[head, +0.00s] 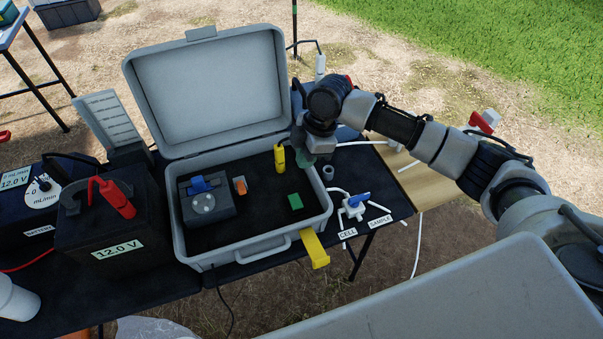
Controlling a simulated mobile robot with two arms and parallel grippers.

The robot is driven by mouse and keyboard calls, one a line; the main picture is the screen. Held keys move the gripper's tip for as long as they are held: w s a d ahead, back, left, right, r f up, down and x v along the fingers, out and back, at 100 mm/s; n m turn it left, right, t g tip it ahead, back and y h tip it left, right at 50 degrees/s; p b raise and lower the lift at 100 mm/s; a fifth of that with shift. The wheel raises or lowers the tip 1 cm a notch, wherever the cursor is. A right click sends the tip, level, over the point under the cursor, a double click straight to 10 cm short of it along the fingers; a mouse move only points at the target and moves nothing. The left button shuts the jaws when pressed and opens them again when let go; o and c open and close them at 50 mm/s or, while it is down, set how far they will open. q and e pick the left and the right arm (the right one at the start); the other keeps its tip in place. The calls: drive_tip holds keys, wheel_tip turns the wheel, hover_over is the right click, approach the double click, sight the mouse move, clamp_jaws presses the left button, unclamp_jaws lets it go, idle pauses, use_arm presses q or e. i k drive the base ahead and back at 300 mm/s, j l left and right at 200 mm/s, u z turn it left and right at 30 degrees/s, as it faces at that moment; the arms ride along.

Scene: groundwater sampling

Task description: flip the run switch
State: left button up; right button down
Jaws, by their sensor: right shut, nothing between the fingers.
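I cannot clearly make out a switch marked as the run switch. A dark pump controller (40,195) with a white dial marked mL/min and a 12.0 V label stands at the far left, partly hidden behind a battery. My right gripper (304,158) is shut and empty. It points down over the right rim of the open grey case, far to the right of the controller. My left gripper is out of view.
The grey case (250,247) holds a dark boxed instrument (207,205) with a blue part, an orange piece (240,186), a yellow tool (279,158) and a green block (295,201). The 12.0 V battery (105,225) has a red clamp. A blue-handled valve (355,204) sits right.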

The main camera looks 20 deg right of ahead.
sight(295, 202)
drive_tip(key=k+j, duration=0.35)
drive_tip(key=j, duration=0.2)
drive_tip(key=k+j, duration=0.35)
drive_tip(key=j, duration=0.15)
